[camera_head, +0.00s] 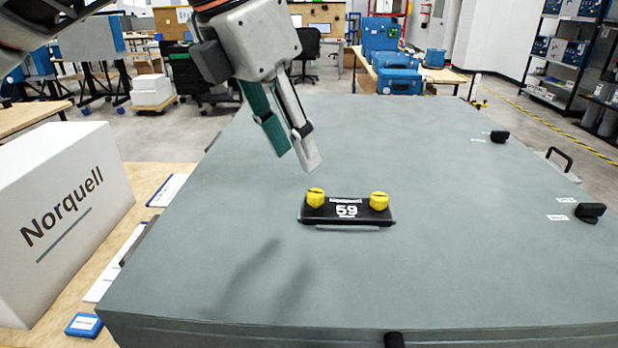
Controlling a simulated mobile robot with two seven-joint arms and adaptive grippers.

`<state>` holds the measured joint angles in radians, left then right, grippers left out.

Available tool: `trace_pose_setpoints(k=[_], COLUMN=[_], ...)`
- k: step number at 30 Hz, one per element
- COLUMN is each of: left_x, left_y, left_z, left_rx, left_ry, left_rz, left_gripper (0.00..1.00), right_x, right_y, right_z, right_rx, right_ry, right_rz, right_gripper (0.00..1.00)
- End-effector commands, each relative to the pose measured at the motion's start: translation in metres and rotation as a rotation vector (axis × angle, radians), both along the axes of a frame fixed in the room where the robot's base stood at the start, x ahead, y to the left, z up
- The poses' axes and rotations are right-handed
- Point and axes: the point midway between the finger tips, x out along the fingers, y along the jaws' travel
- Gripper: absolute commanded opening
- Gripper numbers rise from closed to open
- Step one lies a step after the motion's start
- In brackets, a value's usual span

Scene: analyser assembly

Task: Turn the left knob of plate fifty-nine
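A black plate (347,221) marked 59 lies on the large grey-green top surface. Its left knob (315,197) is yellow with a dark slot line on top. A matching yellow right knob (379,201) sits at the other end. My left gripper (297,158) comes in from the upper left, pointing down, with one green finger and one pale grey finger. Its fingers stand slightly apart with nothing visible between them. The fingertips show just above and left of the left knob, apart from it. My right gripper is out of view.
The grey-green top (450,260) is clear around the plate. Black fittings stand at its right side (590,211) and far right (499,136). A white Norquell box (65,215) stands at left, with a small blue box (84,325) nearby.

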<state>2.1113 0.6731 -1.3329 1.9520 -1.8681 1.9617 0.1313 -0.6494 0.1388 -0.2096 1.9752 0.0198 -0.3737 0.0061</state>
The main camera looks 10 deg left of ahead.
Motion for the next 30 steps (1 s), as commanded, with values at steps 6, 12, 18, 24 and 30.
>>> trace_pose_setpoints(k=[6,12,18,24,30], left_x=[-0.003,0.005,0.013,0.018,0.019], left_y=[-0.003,-0.009,-0.017,-0.021,-0.022], left_z=[-0.007,-0.033,-0.059,-0.073,-0.075], left_rx=[0.019,0.020,0.019,0.019,0.019], left_ry=[-0.032,-0.029,-0.029,-0.032,-0.033], left_rz=[-0.124,-0.125,-0.121,-0.122,-0.120], left_gripper=[0.34,0.34,0.34,0.34,0.34], right_x=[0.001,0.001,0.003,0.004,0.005], right_y=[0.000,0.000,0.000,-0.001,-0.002], right_z=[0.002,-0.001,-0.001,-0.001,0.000], right_rx=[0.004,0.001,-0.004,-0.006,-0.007], right_ry=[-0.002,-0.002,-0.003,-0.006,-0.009], right_rz=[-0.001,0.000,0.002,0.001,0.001], right_gripper=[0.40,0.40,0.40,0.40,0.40])
